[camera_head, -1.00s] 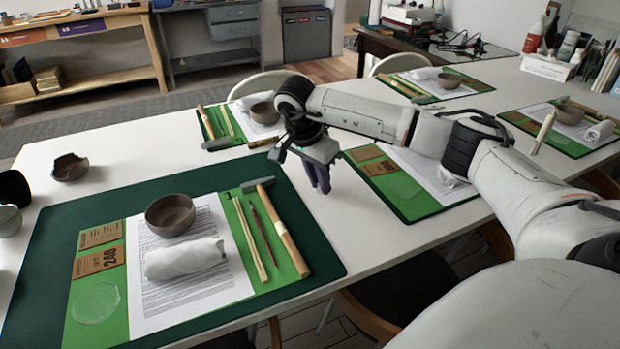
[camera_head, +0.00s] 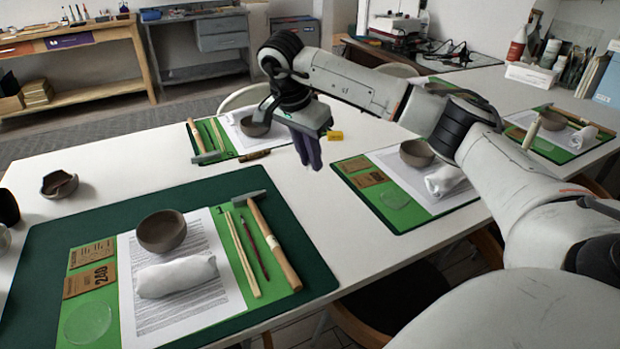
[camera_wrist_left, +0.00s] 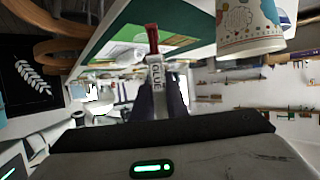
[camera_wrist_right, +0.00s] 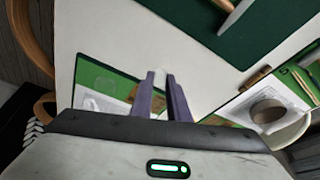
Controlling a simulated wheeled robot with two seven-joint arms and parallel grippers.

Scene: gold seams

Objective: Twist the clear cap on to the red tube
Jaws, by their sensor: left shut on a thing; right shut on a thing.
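My left gripper (camera_wrist_left: 157,100) is shut on a tube with a white part lettered GLUE and a red end (camera_wrist_left: 152,38), seen in the left wrist view. The red end points away from the gripper. My left gripper is outside the head view. My right gripper (camera_head: 308,152) hangs above the white table, fingers down, between the near mat and the middle place setting. In the right wrist view, its purple fingers (camera_wrist_right: 160,82) are shut on a small pale, translucent piece, the clear cap (camera_wrist_right: 160,76), mostly hidden between them. The tube and cap are apart.
The near green mat (camera_head: 300,225) holds a brown bowl (camera_head: 161,232), a white wrapped roll (camera_head: 177,277) and wooden tools. Other place settings lie along the table. A patterned paper cup (camera_wrist_left: 250,28) shows in the left wrist view. Bare white table (camera_head: 350,250) lies right of the near mat.

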